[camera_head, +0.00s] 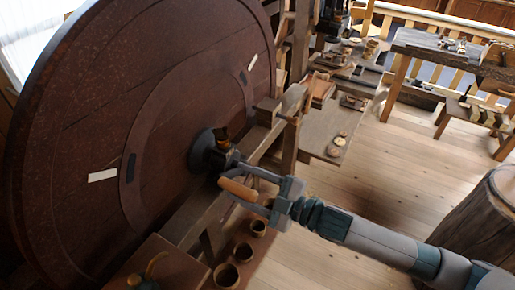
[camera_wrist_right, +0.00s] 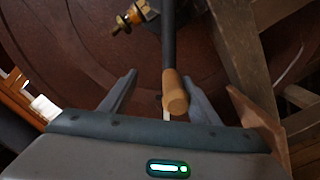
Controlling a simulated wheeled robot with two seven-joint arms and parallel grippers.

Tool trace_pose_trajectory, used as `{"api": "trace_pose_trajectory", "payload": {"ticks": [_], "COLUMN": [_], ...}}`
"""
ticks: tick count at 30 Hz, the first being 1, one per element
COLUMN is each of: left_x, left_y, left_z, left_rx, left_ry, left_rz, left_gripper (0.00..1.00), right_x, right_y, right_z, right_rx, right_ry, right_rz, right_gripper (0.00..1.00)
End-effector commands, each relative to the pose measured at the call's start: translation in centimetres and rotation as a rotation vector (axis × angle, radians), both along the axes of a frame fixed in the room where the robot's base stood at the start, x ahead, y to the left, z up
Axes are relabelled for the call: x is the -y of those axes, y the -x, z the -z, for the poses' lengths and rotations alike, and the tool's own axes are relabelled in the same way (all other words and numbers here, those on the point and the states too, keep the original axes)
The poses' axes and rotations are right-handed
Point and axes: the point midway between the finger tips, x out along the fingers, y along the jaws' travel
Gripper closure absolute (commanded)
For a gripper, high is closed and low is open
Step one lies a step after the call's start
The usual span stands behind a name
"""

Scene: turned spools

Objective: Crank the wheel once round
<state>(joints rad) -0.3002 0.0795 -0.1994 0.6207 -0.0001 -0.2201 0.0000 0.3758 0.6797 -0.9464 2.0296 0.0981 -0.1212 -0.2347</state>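The large dark red-brown wheel (camera_head: 75,130) stands upright at the left of the head view and fills the back of the right wrist view (camera_wrist_right: 75,60). Its dark hub (camera_head: 203,152) carries a crank with a light wooden handle (camera_head: 238,189). In the right wrist view the handle (camera_wrist_right: 175,95) lies between the two fingers, nearer the right one, with its end towards the camera. My right gripper (camera_head: 262,192) is open at the handle, its fingers on either side with a gap visible. Whether a finger touches it I cannot tell. My left gripper is not in view.
Wooden beams of the wheel's frame (camera_head: 290,145) stand close beside the hub. Several small cups (camera_head: 227,274) sit on a low bench below the gripper. A cluttered workbench (camera_head: 330,125) is behind, and a log stump (camera_head: 480,215) at the right. Floor between is clear.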

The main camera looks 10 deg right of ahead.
Motion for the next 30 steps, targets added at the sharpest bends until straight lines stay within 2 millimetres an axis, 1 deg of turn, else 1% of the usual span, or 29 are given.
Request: {"api": "trace_pose_trajectory", "payload": {"ticks": [1,6,14,22,30], "left_x": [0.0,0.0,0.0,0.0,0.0], "left_y": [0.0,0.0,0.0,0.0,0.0], "left_z": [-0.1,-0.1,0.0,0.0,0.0], "left_rx": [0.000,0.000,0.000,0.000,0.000], "left_ry": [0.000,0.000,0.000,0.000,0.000], "left_rz": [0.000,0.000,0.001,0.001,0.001], "left_gripper": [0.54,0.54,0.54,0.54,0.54], "right_x": [0.2,0.7,1.8,3.0,3.7], "right_y": [-0.6,-1.4,-2.8,-4.3,-5.3], "right_z": [-2.1,-3.1,-4.0,-4.6,-4.9], "right_rx": [0.006,-0.070,-0.191,-0.314,-0.396], "right_ry": [-0.034,-0.089,-0.168,-0.248,-0.305], "right_rz": [-0.003,-0.003,0.000,0.003,0.004], "right_gripper": [0.66,0.66,0.66,0.66,0.66]}}
